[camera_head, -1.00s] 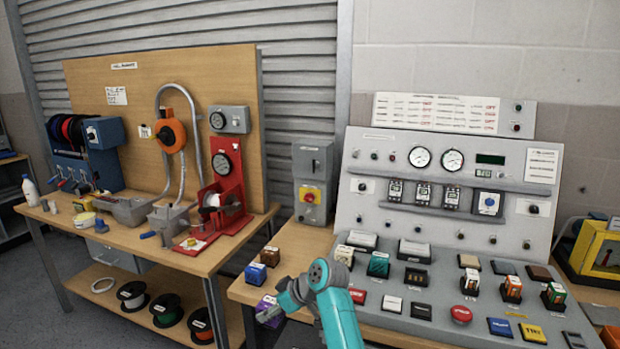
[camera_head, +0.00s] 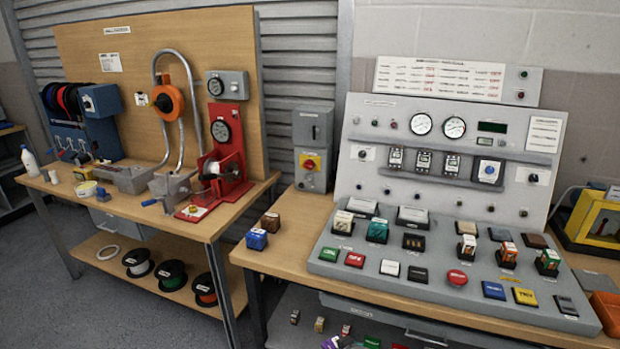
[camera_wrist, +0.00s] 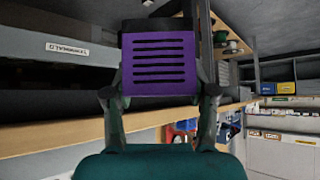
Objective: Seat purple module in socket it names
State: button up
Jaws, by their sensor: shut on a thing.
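The purple module (camera_wrist: 160,62) is between the fingertips of my gripper (camera_wrist: 158,93) in the wrist view, with a dark block end at its top. Its ribbed face shows; I see no readable name on it. My gripper is shut on it, one finger on each side. Socket labels are too small to read.
A blue module (camera_head: 256,239) and a brown one (camera_head: 270,221) stand on the bench's left end, with bare wood around them. Small items lie on a lower shelf below. In the wrist view, a labelled drawer front (camera_wrist: 85,52) and a wooden edge are close on the left.

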jog(key=s+d+f+m+h, duration=0.2)
jog(key=s+d+f, duration=0.1)
jog(key=s+d, duration=0.2)
jog(key=s+d+f+m+t+h, duration=0.1)
jog(key=s+d+f+m+h, duration=0.1)
jog(key=s+d, duration=0.4)
jog(key=s+f+m, duration=0.1)
jog(key=s+f, duration=0.1)
jog(key=s, duration=0.2)
jog(key=shift+d, duration=0.3)
jog(key=shift+s+a, duration=0.1)
